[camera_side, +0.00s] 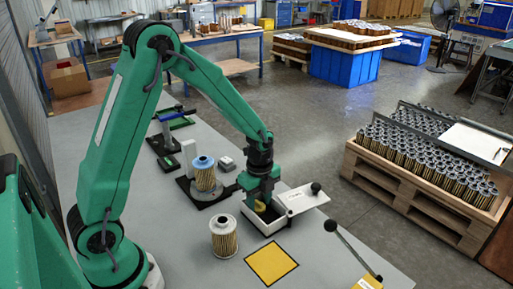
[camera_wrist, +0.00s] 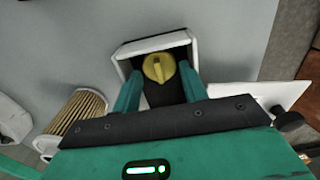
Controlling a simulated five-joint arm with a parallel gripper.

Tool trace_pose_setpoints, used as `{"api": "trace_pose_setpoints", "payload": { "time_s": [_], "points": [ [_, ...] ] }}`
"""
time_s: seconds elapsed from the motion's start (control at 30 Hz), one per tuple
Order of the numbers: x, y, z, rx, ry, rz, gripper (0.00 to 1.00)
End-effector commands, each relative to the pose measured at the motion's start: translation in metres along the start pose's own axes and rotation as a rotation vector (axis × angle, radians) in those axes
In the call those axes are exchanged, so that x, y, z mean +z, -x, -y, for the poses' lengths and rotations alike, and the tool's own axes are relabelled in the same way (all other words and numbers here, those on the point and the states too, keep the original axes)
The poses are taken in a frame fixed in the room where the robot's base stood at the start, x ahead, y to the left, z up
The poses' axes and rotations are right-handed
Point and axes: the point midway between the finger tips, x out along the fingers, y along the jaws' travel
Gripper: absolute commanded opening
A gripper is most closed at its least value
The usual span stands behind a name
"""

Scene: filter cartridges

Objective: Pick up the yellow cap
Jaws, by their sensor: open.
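The yellow cap (camera_wrist: 158,67) is round with a raised ridge across it. In the wrist view it shows in a white-walled, dark-lined box (camera_wrist: 157,43), between and slightly beyond my fingertips. In the side view the cap (camera_side: 260,206) shows partly, below my gripper (camera_side: 262,200), at the box (camera_side: 262,227). My gripper points down over the box. Its two green fingers (camera_wrist: 160,78) are apart, one on each side of the cap, with gaps visible. The lower part of the cap is hidden.
A pleated filter cartridge (camera_side: 224,238) stands left of the box. A blue-topped cartridge (camera_side: 204,175) stands on a black fixture behind. A white lid plate (camera_side: 300,199) with a black knob adjoins the box. A yellow square (camera_side: 271,263) and a black-knobbed lever (camera_side: 350,245) are in front.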

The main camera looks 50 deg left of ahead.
Motion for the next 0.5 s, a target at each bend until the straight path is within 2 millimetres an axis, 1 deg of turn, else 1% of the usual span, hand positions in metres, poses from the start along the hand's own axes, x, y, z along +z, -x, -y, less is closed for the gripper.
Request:
{"api": "trace_pose_setpoints", "payload": {
  "time_s": [0.47,0.5],
  "points": [
    [0.0,0.0,0.0003,-0.001,0.0,0.0,0.43],
    [0.0,0.0,0.0003,-0.001,0.0,0.0,0.37]
  ]
}}
